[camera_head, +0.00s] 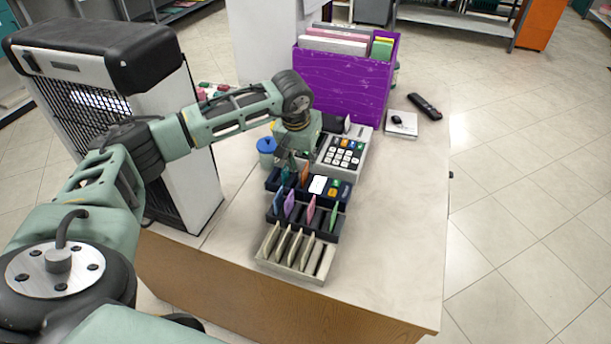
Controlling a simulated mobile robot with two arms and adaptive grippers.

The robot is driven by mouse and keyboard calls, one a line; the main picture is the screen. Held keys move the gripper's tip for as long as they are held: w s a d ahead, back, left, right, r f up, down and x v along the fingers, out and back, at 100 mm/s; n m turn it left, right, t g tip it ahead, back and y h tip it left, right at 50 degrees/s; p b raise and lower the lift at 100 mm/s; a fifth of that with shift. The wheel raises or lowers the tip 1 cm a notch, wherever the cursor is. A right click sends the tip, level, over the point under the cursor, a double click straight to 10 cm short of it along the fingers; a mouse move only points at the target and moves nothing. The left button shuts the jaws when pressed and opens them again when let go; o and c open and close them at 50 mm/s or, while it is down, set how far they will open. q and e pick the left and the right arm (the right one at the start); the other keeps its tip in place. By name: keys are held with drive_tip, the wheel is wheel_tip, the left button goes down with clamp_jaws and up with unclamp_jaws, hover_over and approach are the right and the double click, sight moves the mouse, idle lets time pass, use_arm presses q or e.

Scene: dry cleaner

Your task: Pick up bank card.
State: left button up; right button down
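Three card racks stand in a row on the counter. The front rack (289,270) is beige and holds several beige cards. The middle rack (297,228) is dark and holds blue, purple (289,203), pink (311,210) and green cards. The back rack (271,184) is dark blue, with an orange card (305,173) and a white card (318,184) in it. I cannot tell which card is the bank card. My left gripper (288,163) points down at the left part of the back rack. Its fingers are small and partly hidden, so their opening is unclear. My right gripper is out of view.
A card terminal with a keypad (343,153) stands behind the racks, beside a blue-lidded container (266,146). A purple file box (340,86) stands farther back. A black remote (425,106) lies at the right. The counter (395,220) right of the racks is clear.

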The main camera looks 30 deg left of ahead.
sight(305, 167)
use_arm(q)
drive_tip(key=x, duration=0.2)
drive_tip(key=p+x, duration=0.1)
drive_tip(key=shift+s+f, duration=0.1)
drive_tip(key=shift+f, duration=0.3)
drive_tip(key=shift+w+a+f, duration=0.1)
drive_tip(key=shift+w+f, duration=0.15)
drive_tip(key=shift+f, duration=0.3)
drive_tip(key=shift+c, duration=0.5)
clamp_jaws()
